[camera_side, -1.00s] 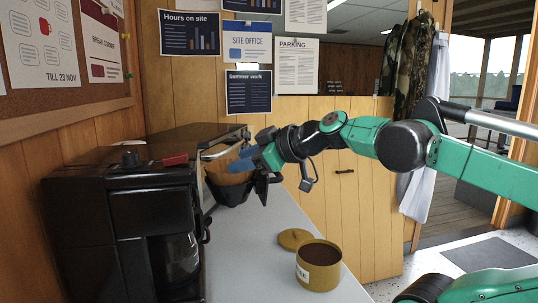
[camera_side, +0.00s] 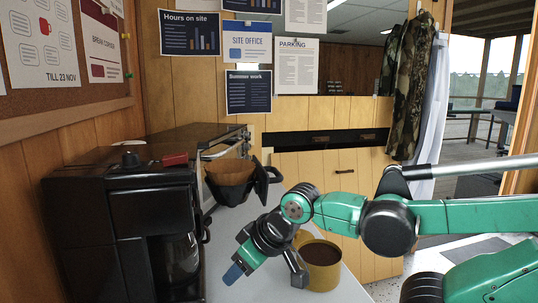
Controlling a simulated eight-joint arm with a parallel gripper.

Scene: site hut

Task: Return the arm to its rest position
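My gripper (camera_side: 233,273) points down and to the left, low over the counter in front of the coffee tin. Its blue fingertips overlap in this view, so I cannot tell whether it is open or shut. No object shows in it. My arm reaches in from the right and bends down at the wrist. The wrist partly covers the tin (camera_side: 323,255), which is open with dark coffee inside. The tin's lid (camera_side: 302,237) is mostly hidden behind the wrist.
A black filter basket (camera_side: 232,196) with a brown paper filter (camera_side: 230,170) stands on the grey counter (camera_side: 222,228), behind my gripper. A black coffee maker (camera_side: 125,215) with a glass jug (camera_side: 178,258) is at left. Camouflage clothing (camera_side: 410,85) hangs behind my arm.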

